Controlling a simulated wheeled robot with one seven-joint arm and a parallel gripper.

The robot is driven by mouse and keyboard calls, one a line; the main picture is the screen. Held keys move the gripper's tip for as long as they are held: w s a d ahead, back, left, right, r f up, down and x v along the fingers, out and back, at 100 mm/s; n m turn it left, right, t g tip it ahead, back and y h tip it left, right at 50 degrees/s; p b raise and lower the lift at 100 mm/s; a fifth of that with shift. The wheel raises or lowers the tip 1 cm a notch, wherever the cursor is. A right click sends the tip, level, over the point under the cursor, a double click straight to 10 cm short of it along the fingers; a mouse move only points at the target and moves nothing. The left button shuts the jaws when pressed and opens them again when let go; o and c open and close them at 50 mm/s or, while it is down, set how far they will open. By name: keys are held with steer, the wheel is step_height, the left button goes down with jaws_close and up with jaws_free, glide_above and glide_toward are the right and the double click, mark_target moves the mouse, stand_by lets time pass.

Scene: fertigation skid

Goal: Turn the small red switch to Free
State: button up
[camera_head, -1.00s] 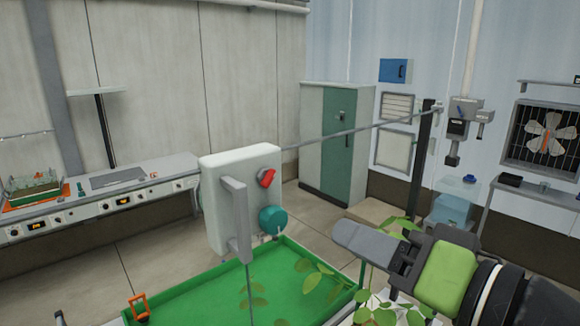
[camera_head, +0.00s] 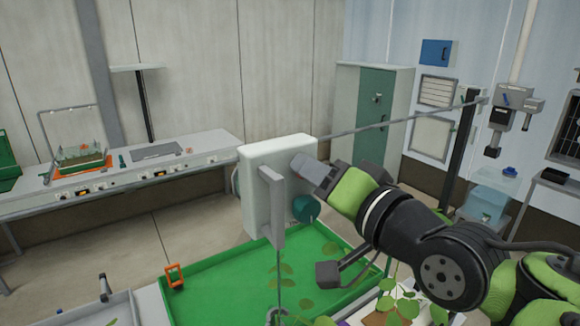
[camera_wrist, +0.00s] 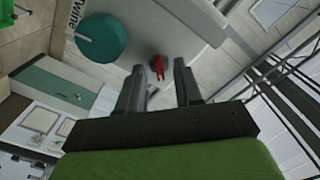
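The small red switch (camera_wrist: 158,68) shows in the wrist view on the face of a pale box, in the space between my two fingertips as seen from the wrist. In the head view my gripper hides it. The pale box (camera_head: 270,160) stands upright above the green tray, with a grey handle bar (camera_head: 272,205) on its front. My gripper (camera_head: 302,165) is up at the box's right side in the head view. In the wrist view my gripper (camera_wrist: 159,70) is open, with a gap between its fingers. I cannot tell if a finger touches the switch.
A round teal knob (camera_head: 306,208) sits below the switch; it also shows in the wrist view (camera_wrist: 101,38). A grey rod (camera_head: 400,118) runs right from the box to a dark post (camera_head: 461,155). The green tray (camera_head: 215,283) lies below. Leafy plants (camera_head: 398,300) stand under my arm.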

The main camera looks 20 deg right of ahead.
steer(key=shift+c, duration=0.9)
jaws_close()
